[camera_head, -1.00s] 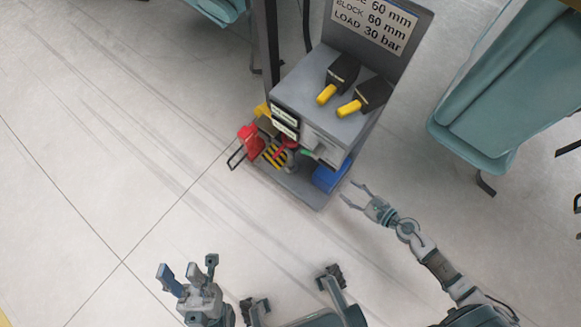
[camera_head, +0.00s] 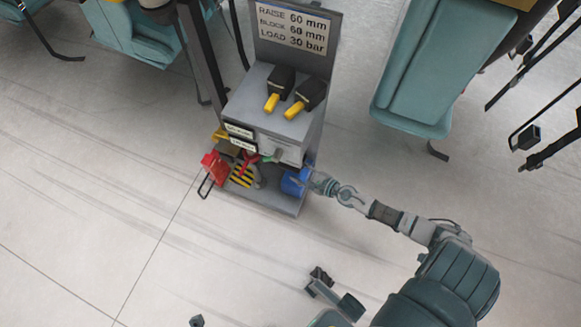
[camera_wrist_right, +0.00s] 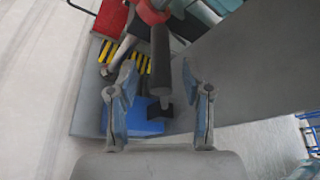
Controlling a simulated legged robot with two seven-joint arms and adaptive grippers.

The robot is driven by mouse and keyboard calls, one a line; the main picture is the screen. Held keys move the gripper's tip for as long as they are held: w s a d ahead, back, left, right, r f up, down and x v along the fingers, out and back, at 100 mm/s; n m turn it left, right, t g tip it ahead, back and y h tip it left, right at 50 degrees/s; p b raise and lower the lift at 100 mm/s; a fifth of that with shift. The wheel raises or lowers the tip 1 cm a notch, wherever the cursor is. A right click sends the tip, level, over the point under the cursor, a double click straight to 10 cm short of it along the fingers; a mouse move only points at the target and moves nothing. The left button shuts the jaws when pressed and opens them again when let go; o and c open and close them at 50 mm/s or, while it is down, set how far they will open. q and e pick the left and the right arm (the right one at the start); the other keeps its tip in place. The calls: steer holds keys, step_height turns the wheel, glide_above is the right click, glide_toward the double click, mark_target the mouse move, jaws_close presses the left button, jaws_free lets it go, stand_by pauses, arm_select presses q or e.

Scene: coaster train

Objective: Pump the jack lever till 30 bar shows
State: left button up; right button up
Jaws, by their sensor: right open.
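The jack sits on the lower shelf of a grey stand (camera_head: 270,203); its red part (camera_head: 247,160) shows in the head view. In the right wrist view, a dark bar (camera_wrist_right: 160,62), apparently the lever, runs down from a red part (camera_wrist_right: 152,10). My right gripper (camera_head: 303,182) is at the right side of the shelf, by a blue block (camera_head: 291,187). In its wrist view the gripper (camera_wrist_right: 160,82) is open, with a finger on each side of the bar; I see no grip on it. Only a tip of my left gripper (camera_head: 196,320) shows at the bottom edge. I cannot read any pressure.
A sign (camera_head: 292,30) on the stand reads raise 60 mm, block 60 mm, load 30 bar. Two black blocks with yellow ends (camera_head: 281,80) lie on top. A red item (camera_head: 214,167) stands at the shelf's left.

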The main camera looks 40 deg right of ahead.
mark_target(291, 169)
steer(key=shift+x, duration=2.35)
jaws_close()
steer(key=shift+a, duration=0.1)
